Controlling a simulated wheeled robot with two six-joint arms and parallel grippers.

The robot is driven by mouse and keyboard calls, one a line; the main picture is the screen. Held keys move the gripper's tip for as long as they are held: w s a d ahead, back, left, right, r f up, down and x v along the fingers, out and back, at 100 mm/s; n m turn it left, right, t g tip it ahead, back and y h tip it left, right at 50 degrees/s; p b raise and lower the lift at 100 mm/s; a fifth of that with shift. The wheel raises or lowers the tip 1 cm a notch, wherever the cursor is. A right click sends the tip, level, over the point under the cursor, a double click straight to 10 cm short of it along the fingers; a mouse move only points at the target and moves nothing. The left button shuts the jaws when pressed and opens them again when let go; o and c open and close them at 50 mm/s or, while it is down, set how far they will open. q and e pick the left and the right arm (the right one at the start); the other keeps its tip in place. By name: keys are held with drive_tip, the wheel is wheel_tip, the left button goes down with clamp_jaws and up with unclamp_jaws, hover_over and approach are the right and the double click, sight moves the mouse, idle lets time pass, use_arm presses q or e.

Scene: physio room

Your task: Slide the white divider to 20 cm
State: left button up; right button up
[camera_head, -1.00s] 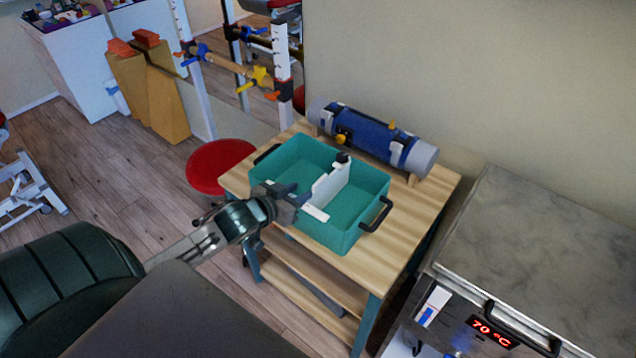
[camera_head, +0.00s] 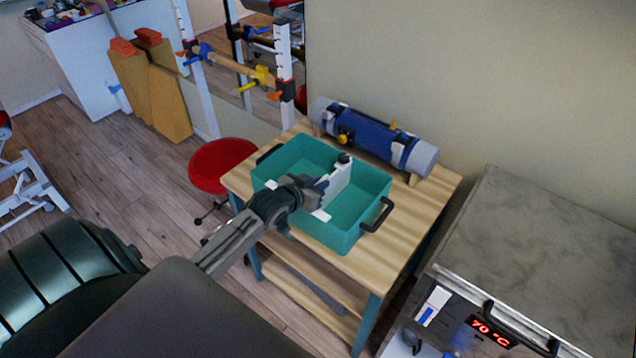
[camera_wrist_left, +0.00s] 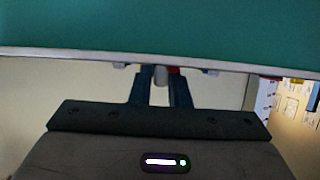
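The teal tray (camera_head: 372,190) with black handles stands on the wooden table. The white divider (camera_head: 342,178) stands upright across its inside, with a dark knob at its far top end. My left gripper (camera_head: 322,187) is over the tray's near part, at the left side of the divider, and hides part of it. In the left wrist view, its two fingers (camera_wrist_left: 160,88) show a narrow gap with a small grey piece between the tips. I cannot tell if they grip it. A pale strip and a teal surface lie beyond them. Scale marks cannot be read. My right gripper is not in view.
A blue roll with straps (camera_head: 372,140) lies on a stand behind the tray. A steel-topped unit (camera_head: 545,235) showing 70 °C stands at the right. A red stool (camera_head: 222,165) stands left of the wooden table (camera_head: 425,205). Bare tabletop shows right of the tray.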

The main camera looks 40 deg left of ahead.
use_arm(q)
clamp_jaws()
drive_tip(key=shift+d+p, duration=0.45)
drive_tip(key=shift+d, duration=0.1)
drive_tip(key=shift+o, duration=2.4)
unclamp_jaws()
drive_tip(key=shift+s, duration=0.1)
